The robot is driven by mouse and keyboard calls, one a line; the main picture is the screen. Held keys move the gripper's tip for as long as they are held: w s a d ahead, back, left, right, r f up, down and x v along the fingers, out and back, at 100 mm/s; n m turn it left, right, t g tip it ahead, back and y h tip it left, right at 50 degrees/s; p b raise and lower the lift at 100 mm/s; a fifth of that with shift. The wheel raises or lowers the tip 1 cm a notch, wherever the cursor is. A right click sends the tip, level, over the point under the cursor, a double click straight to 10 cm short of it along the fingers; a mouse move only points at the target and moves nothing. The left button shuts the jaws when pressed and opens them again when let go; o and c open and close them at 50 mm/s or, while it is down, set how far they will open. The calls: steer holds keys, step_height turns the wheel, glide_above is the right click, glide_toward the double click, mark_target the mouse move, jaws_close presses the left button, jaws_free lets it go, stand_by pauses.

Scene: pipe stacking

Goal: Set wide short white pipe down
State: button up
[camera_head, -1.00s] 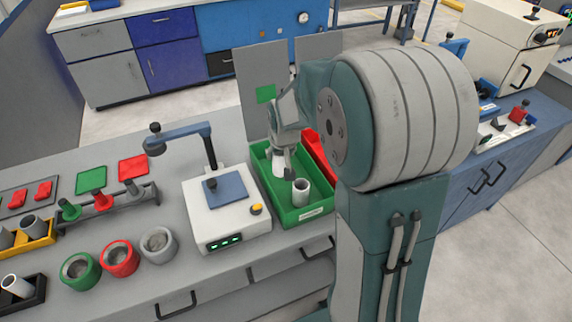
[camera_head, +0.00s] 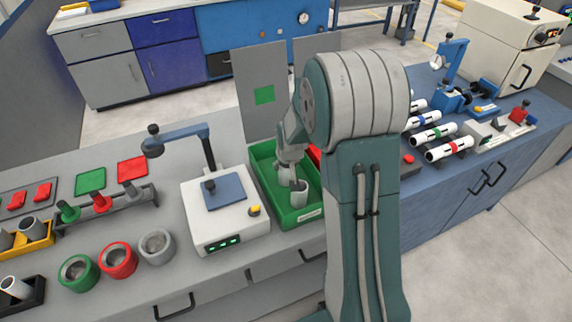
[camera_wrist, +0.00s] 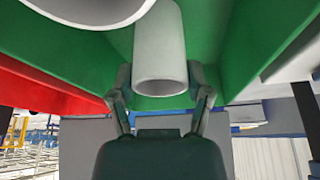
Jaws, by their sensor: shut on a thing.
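My gripper (camera_head: 296,178) is low over the green tray (camera_head: 312,217) in the head view. In the wrist view its two fingers (camera_wrist: 161,90) stand either side of a white pipe (camera_wrist: 160,55) and are shut on it. A second, larger-looking white pipe rim (camera_wrist: 88,8) is cut off at the top left of the wrist view. The head view shows one white pipe (camera_head: 299,194) standing upright in the tray, right at the gripper. The gripper and arm hide the tray behind it. I cannot tell whether the held pipe touches the tray floor.
A white scale (camera_head: 222,222) with a blue plate stands just left of the tray. A red tray (camera_head: 315,154) is close on the right, mostly behind my arm. Green, red and grey rings (camera_head: 118,259) lie front left. A grey panel (camera_head: 258,90) stands behind.

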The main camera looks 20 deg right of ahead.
steer(key=o, duration=1.2)
steer(key=shift+a, duration=0.15)
steer(key=s+a+r+n, duration=0.1)
steer(key=s+a+r, duration=0.2)
steer(key=s+r, duration=0.55)
steer(key=s+a+r, duration=0.3)
steer(key=s+r, duration=0.2)
steer(key=r, duration=0.6)
steer(key=s+a+r, duration=0.1)
steer(key=s+a, duration=0.1)
steer(key=s, duration=0.5)
steer(key=s+a+r+n+t, duration=0.1)
steer(key=s+a+r, duration=0.1)
steer(key=s, duration=0.5)
steer(key=shift+a+y, duration=0.3)
steer(key=shift+y, duration=0.1)
